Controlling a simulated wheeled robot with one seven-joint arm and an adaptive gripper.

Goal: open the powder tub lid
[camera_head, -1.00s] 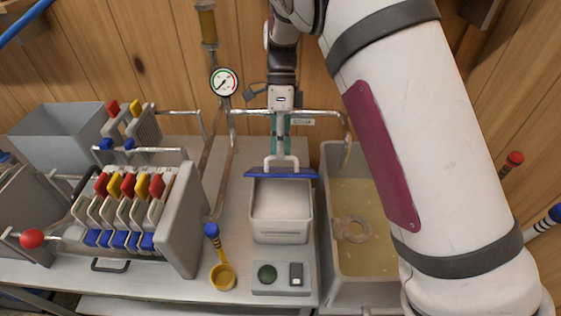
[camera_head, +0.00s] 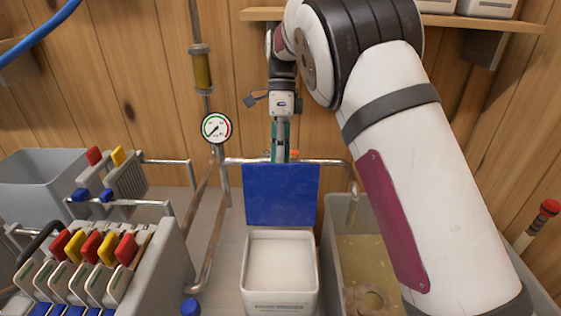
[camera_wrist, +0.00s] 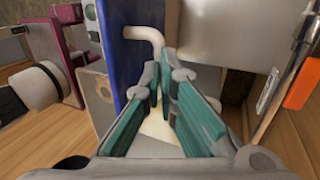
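The powder tub (camera_head: 282,307) stands on the bench, and white powder shows inside its open top. Its blue lid (camera_head: 281,194) stands about upright at the tub's back edge, broad face toward the head camera. My gripper (camera_head: 281,155) is behind and above the lid, its fingertips hidden there by the lid. In the wrist view, the blue lid (camera_wrist: 128,75) is seen nearly edge-on at left, with its pale curved handle (camera_wrist: 150,38) running down between my teal fingers. My gripper (camera_wrist: 164,85) appears shut on this handle; the exact contact is partly hidden.
A filter press (camera_head: 95,260) with coloured tabs stands to the left. A pressure gauge (camera_head: 216,127) and pipes rise behind it. A trough of yellowish liquid (camera_head: 375,250) is close on the right. The wooden wall is just behind my gripper.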

